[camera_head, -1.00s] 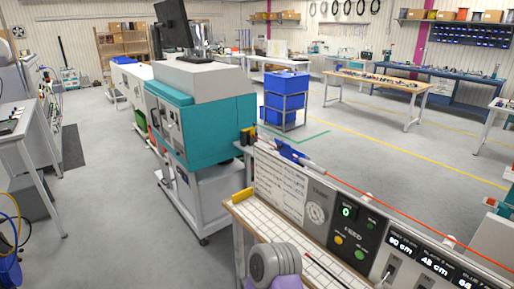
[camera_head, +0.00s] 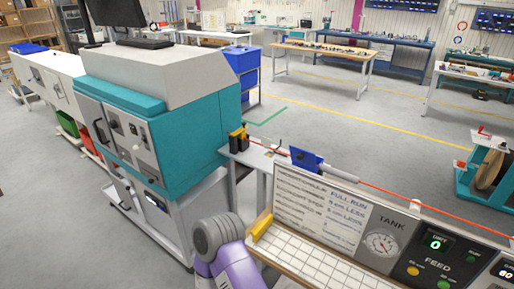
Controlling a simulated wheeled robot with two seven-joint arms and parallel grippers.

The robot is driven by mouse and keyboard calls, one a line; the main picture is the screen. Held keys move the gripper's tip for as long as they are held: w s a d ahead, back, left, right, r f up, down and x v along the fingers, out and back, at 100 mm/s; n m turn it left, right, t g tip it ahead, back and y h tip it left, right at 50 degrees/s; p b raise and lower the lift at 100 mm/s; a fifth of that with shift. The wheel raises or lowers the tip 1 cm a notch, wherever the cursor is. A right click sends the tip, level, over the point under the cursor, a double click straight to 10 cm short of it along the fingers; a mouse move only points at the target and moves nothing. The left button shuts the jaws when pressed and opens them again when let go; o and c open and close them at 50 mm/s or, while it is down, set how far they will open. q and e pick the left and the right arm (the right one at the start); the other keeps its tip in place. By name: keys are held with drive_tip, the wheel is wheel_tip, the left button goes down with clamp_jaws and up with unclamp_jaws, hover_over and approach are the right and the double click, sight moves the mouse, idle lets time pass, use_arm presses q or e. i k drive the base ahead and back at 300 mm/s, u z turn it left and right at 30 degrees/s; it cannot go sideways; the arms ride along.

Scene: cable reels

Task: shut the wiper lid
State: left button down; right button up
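A small blue block with an upright, slightly tilted blue plate (camera_head: 305,159) sits at the back edge of the bench, on the line of the red cable (camera_head: 390,191). It looks like the wiper with its lid raised, but it is too small to be sure. The cable runs from it to the right through a grey tube. A purple and grey link of one of my arms shows at the bottom, left of the panel and apart from the blue plate. Neither gripper is in view.
The bench carries a control panel (camera_head: 375,243) with a tank gauge and feed buttons, and a white tiled tray (camera_head: 310,262). Black and yellow parts (camera_head: 238,140) stand left of the blue plate. A teal and white machine (camera_head: 190,140) stands to the left.

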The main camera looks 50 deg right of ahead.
sight(307, 158)
drive_tip(key=i, duration=1.35)
drive_tip(key=u, duration=1.55)
drive_tip(key=i, duration=0.3)
drive_tip(key=z, duration=3.5)
